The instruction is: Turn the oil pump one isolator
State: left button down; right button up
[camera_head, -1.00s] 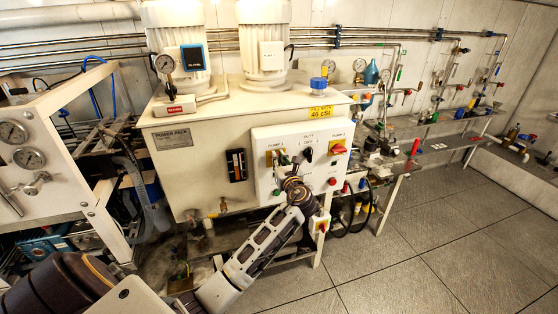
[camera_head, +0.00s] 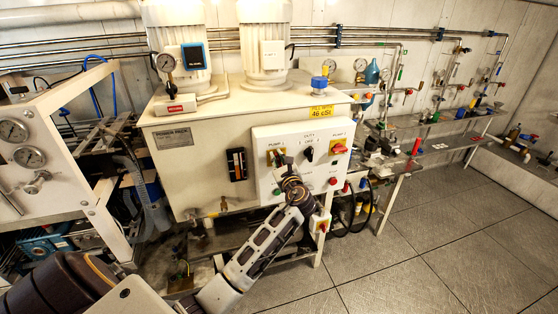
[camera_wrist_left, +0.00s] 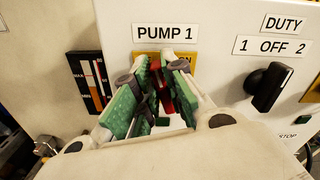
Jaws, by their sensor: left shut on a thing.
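The pump 1 isolator (camera_head: 277,154) is a red handle on a yellow plate, at the left of the white control panel (camera_head: 262,190). In the left wrist view the red handle (camera_wrist_left: 166,100) shows between the green-padded fingers, below the PUMP 1 label (camera_wrist_left: 165,33). My left gripper (camera_wrist_left: 152,100) is shut on this handle. The fingers cover much of the handle and plate, so its exact angle is hard to tell. In the head view my left gripper (camera_head: 281,160) is at the isolator, mostly hidden by its own wrist. My right gripper is not in view.
The black duty switch (camera_head: 307,153) is just right of my gripper. The red and yellow pump 2 isolator (camera_head: 339,148) is further right. A level gauge (camera_head: 236,164) is to the left. Open floor (camera_head: 430,230) lies to the right.

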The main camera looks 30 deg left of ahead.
pick_arm(q)
jog(key=shift+s+a+f+n+b, duration=0.15)
jog(key=shift+f+n+b, duration=0.15)
jog(key=shift+n+b, duration=1.7)
jog(key=shift+s+a+f+n+b, duration=0.1)
jog(key=shift+s+f+n+b, duration=0.2)
jog(key=shift+n+b, duration=1.7)
jog(key=shift+s+a+f+n+b, duration=0.15)
jog(key=shift+f+n+b, duration=0.3)
jog(key=shift+n, duration=2.95)
jog(key=c, duration=1.7)
grip_release()
jog(key=shift+w+r, duration=0.1)
jog(key=shift+o, duration=1.1)
jog(key=v, duration=1.2)
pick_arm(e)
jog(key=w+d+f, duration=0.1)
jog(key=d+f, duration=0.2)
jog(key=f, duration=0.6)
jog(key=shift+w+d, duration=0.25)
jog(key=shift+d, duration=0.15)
